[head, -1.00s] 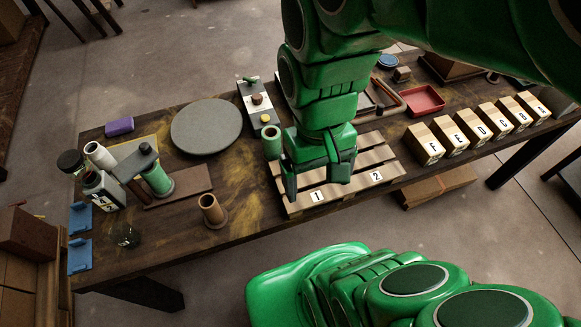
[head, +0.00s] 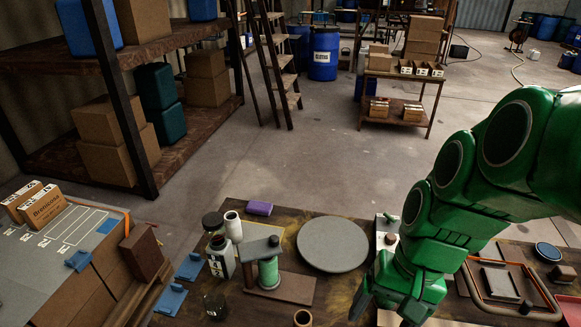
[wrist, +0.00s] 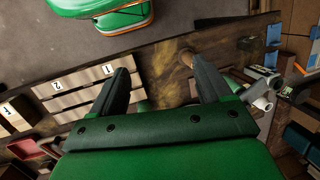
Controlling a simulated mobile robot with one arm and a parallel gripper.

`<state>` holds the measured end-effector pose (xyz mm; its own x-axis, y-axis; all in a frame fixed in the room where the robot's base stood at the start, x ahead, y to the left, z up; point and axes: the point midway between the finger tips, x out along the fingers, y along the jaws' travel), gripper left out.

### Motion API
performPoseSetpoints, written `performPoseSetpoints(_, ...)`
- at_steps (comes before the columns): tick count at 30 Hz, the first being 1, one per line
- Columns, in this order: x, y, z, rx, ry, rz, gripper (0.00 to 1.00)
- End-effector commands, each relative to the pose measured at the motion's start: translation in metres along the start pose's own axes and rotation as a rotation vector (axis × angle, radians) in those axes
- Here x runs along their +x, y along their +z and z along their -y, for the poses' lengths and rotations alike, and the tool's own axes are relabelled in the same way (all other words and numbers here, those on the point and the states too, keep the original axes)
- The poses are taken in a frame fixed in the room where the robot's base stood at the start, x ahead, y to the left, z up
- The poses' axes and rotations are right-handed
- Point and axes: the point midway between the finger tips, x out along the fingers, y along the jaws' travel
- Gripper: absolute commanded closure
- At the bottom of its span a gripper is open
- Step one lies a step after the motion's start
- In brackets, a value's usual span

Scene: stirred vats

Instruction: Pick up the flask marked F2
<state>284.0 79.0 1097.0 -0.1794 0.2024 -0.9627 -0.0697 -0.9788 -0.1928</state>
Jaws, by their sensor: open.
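A small dark glass vessel (head: 215,305) stands near the front left of the workbench in the head view. It may be a flask, but its mark is too small to read. No F2 marking is readable in any view. Behind it stands a dark bottle (head: 220,258) with a black cap and a white label. My gripper (head: 388,303) hangs over the bench to the right of these, well apart from them. In the wrist view my gripper (wrist: 160,75) has its two fingers spread with nothing between them.
A green spool on a stand (head: 268,272), a round grey disc (head: 333,244) and a purple block (head: 259,208) sit on the bench. A shelf rack (head: 130,130) stands at the left.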

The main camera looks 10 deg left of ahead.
Motion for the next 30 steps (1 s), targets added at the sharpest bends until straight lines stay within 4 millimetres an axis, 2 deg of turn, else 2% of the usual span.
performPoseSetpoints(15,0.014,-0.078,0.122,0.130,-0.286,0.128,0.22)
performPoseSetpoints(30,0.034,-0.155,0.226,0.348,-0.517,0.280,0.22)
